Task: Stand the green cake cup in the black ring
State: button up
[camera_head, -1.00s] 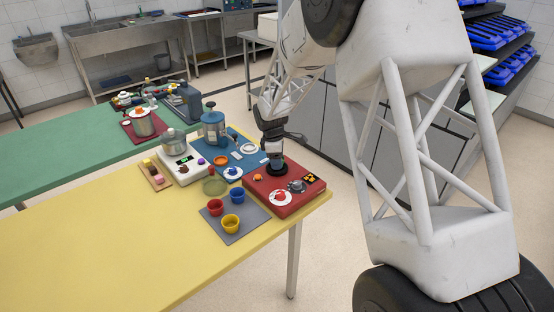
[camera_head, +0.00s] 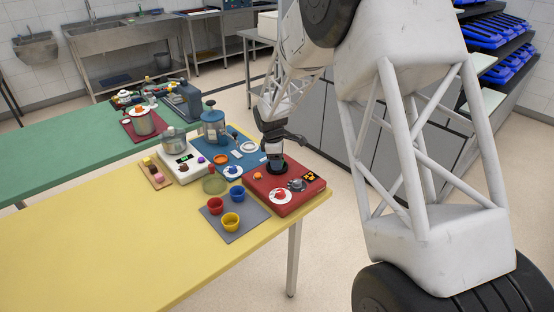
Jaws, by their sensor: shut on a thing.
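My gripper (camera_head: 274,157) is over the red slab at the right end of the yellow table. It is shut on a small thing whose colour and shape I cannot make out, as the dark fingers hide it. The black ring (camera_head: 281,171) shows as a dark round patch on the slab, right under the fingertips. I cannot tell whether the held thing touches it. An olive-green round vessel (camera_head: 214,186) stands behind the grey mat. I cannot tell whether it is the green cake cup.
Red (camera_head: 215,206), blue (camera_head: 237,194) and yellow (camera_head: 231,222) cups stand on the grey mat (camera_head: 248,226). The red slab (camera_head: 255,195) also bears a white disc (camera_head: 280,203) with a red piece. Behind are a blue mat and a white scale. The yellow table's left part is clear.

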jog(key=o, duration=0.7)
jog(key=shift+c, duration=0.2)
jog(key=shift+r, duration=0.1)
notch_tip(320, 180, up, 11)
jog(key=a, duration=0.1)
jog(key=shift+a+f, duration=0.15)
jog(key=shift+f, duration=0.05)
dwell(0.9)
dwell(0.5)
